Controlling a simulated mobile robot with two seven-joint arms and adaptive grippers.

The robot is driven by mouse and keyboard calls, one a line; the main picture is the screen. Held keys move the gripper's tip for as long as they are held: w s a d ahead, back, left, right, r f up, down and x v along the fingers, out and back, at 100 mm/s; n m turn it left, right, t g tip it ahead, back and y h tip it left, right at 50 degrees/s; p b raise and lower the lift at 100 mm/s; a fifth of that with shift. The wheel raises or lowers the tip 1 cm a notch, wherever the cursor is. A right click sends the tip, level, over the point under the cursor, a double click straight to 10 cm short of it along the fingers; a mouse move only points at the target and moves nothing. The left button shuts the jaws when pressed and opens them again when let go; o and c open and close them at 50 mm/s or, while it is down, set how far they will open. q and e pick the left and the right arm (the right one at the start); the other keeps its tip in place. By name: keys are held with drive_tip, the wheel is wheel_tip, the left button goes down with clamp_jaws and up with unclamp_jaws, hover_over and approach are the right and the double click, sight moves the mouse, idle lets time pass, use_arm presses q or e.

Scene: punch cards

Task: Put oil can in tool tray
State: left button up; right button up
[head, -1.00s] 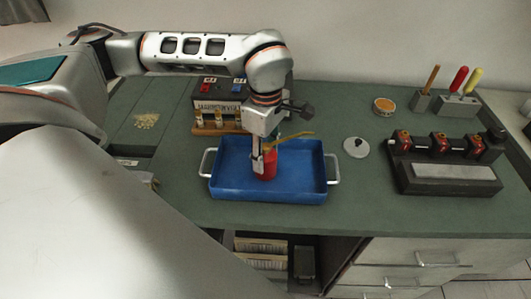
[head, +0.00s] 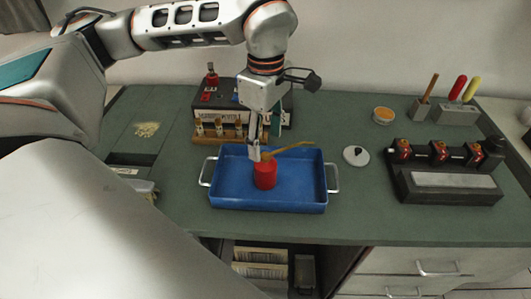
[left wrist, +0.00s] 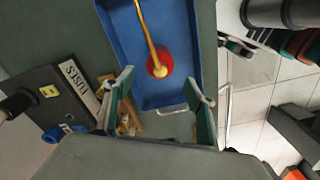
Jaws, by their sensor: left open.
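The red oil can (head: 265,176) with a long brass spout stands upright inside the blue tool tray (head: 310,198), left of its middle. In the left wrist view the oil can (left wrist: 160,66) shows from above, its spout running along the tray (left wrist: 196,45). My left gripper (head: 254,153) is above the can, near its top. The left wrist view shows its two fingers (left wrist: 160,92) spread wide with nothing between the tips. My right gripper is not in view.
A dark box with a lettered label (head: 213,112) stands behind the tray. A round white lid (head: 355,155) and a black device with red parts (head: 445,170) are to the right. A tool holder (head: 457,113) stands at the back. Green bench surface is free in front.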

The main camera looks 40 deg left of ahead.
use_arm(q)
drive_tip(key=shift+r, duration=1.8)
drive_tip(key=shift+s, duration=0.1)
